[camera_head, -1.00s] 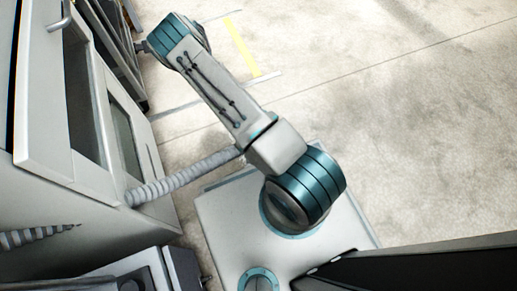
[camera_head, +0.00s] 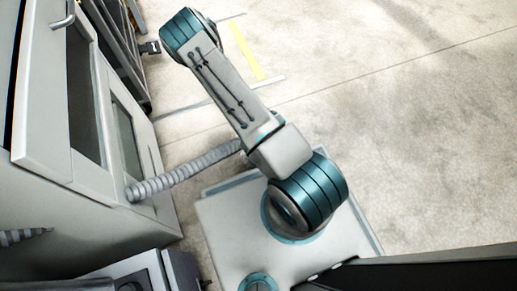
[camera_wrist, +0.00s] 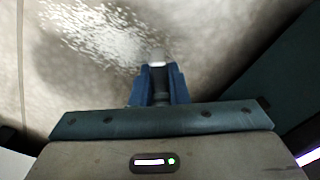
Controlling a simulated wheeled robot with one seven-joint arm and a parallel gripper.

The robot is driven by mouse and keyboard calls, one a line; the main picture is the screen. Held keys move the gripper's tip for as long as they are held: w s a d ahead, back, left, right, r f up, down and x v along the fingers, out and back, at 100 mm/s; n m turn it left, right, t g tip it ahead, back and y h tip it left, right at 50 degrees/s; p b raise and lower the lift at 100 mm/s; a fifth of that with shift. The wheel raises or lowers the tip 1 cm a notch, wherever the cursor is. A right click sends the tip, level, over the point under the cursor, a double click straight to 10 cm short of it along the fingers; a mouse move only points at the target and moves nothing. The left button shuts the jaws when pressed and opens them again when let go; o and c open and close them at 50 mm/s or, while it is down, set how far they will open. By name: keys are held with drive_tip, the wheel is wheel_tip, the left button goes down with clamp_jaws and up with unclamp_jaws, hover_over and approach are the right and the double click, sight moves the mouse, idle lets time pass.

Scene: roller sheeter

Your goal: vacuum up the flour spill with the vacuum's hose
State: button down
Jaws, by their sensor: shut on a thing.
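In the wrist view, my gripper (camera_wrist: 160,85) has blue fingers shut on the hose's dark nozzle (camera_wrist: 159,94), which has a pale tip. The flour spill (camera_wrist: 98,30) is a speckled white patch on the floor, ahead and to the left of the nozzle; its near right edge is close to the tip. I cannot tell whether the tip touches the floor. In the head view, the ribbed grey hose (camera_head: 185,175) runs from the pale cabinet's side to behind my arm. The gripper's fingers and the spill cannot be made out there.
The pale cabinet (camera_head: 85,215) with an open door or panel (camera_head: 40,110) stands close on the left. A dark rack (camera_head: 118,50) stands beyond it. A yellow floor stripe (camera_head: 246,50) lies past my arm. The concrete floor (camera_head: 400,120) to the right is clear.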

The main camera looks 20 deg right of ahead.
drive_tip(key=w+p, duration=0.4)
drive_tip(key=w, duration=0.5)
drive_tip(key=shift+w, duration=0.15)
idle(1.0)
drive_tip(key=shift+w+f+p, duration=0.1)
drive_tip(key=shift+w+p, duration=0.25)
drive_tip(key=shift+p, duration=1.75)
drive_tip(key=shift+w+r+p, duration=0.25)
drive_tip(key=shift+w+p, duration=0.45)
drive_tip(key=shift+p, duration=1.7)
drive_tip(key=b, duration=0.1)
drive_tip(key=w+b, duration=0.1)
drive_tip(key=shift+w+f+b, duration=0.15)
drive_tip(key=shift+f+b, duration=0.15)
drive_tip(key=shift+b, duration=0.1)
drive_tip(key=shift+w+b, duration=0.4)
drive_tip(key=shift+b, duration=0.35)
